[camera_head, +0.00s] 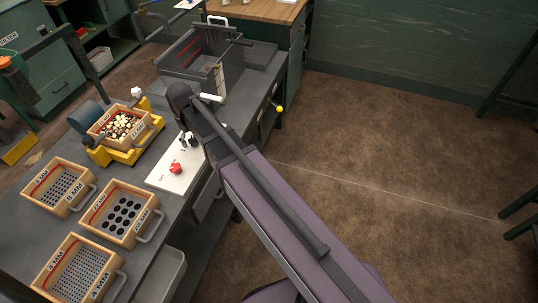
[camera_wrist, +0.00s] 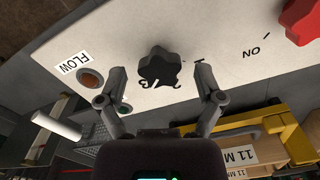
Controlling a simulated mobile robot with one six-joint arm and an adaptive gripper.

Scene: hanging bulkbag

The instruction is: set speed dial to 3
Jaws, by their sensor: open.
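The speed dial (camera_wrist: 158,68), a black lobed knob, stands on a pale control panel (camera_wrist: 215,25) in the wrist view. Dark scale figures show beside its lower edge, partly hidden, so I cannot read its setting. My gripper (camera_wrist: 160,76) is open, with one finger on each side of the dial and a visible gap to each. No contact shows. In the head view the panel (camera_head: 165,179) lies on the grey bench, and my arm partly covers the area of the dial.
A red knob (camera_wrist: 303,20) marked ON, an orange-brown button (camera_wrist: 90,79) by a FLOW label and a green button (camera_wrist: 124,108) are nearby. A yellow stand (camera_head: 108,157) holds a filled wooden box. Several wooden sieve boxes (camera_head: 119,213) and a grey bin (camera_head: 197,75) occupy the bench.

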